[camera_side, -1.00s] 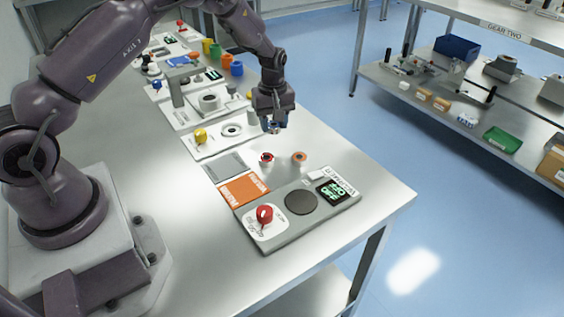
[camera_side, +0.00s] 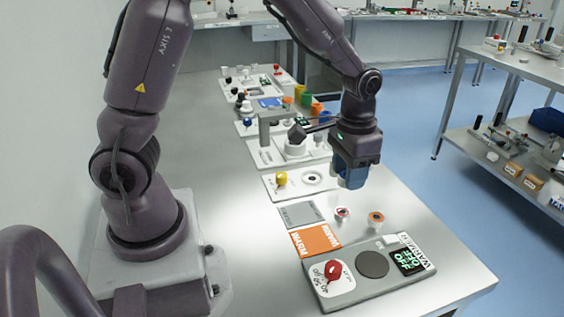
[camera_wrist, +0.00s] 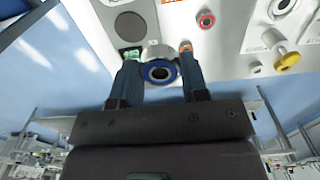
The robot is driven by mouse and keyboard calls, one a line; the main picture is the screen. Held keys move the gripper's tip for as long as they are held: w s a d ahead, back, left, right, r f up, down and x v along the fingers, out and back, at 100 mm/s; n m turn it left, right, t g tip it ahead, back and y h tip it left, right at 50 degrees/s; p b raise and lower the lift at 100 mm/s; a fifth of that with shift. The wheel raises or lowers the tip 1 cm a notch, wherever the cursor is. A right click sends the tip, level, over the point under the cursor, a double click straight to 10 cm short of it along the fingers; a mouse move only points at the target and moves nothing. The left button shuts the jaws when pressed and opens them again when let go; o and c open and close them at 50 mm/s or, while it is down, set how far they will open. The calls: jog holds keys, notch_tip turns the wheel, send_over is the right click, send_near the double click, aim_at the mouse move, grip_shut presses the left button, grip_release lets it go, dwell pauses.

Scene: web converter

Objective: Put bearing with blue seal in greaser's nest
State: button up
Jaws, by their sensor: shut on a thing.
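The bearing with blue seal (camera_wrist: 160,72) is held between the two fingertips of my gripper (camera_wrist: 160,76) in the wrist view. In the side view my gripper (camera_side: 350,178) hangs above the bench, right of a white plate with a yellow knob (camera_side: 281,178) and a white ring-shaped seat (camera_side: 313,177). I take this seat to be the greaser's nest, but no readable label confirms it. In the wrist view the seat (camera_wrist: 283,8) is at the top right, apart from the bearing. The bearing cannot be made out in the side view.
A red-sealed bearing (camera_side: 342,213) and an orange one (camera_side: 376,219) stand nearby on the bench. The warmer (camera_side: 372,264), with a dark disc and red knob, is at the front. Behind the ring plate is a grey upright device (camera_side: 265,132). Bare bench lies right of the plate.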

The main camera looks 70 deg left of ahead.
jog(key=s+a+f+n, duration=0.2)
jog(key=s+a+n, duration=0.2)
jog(key=a, duration=0.6)
jog(key=s+a+f+n, duration=0.1)
jog(key=s+a+n, duration=0.25)
jog(key=a, duration=0.65)
jog(key=s+a+f+n, duration=0.3)
jog(key=s+a+n, duration=0.8)
jog(key=s+a, duration=0.15)
send_over(237, 156)
jog(key=d, duration=0.1)
jog(key=f, duration=0.8)
jog(key=shift+s+f, duration=0.2)
jog(key=shift+s, duration=0.1)
jog(key=shift+w+a+f, duration=0.2)
jog(key=shift+a+f, duration=0.1)
jog(key=shift+f, duration=0.1)
jog(key=shift+a+f, duration=0.15)
jog(key=shift+f, duration=1.55)
